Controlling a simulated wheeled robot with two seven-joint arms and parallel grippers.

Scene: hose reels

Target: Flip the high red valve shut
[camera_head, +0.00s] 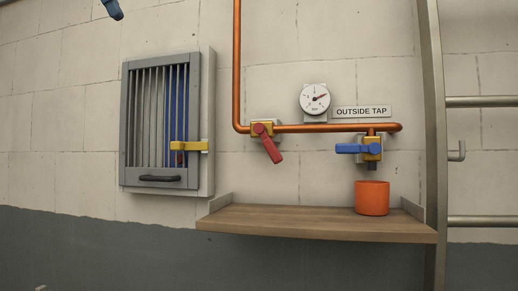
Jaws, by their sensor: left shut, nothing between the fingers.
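The red valve lever (268,145) is on a brass body on the horizontal copper pipe, right of the pipe's bend. The lever slants down and to the right, at an angle across the pipe's line. My right gripper is not in view.
A blue tap lever (358,149) sits horizontal above an orange cup (372,198) on a wooden shelf (300,219). A gauge (314,99) is above the pipe. A barred grey cabinet (127,110) with a yellow latch (188,146) is left; a ladder (434,120) is right.

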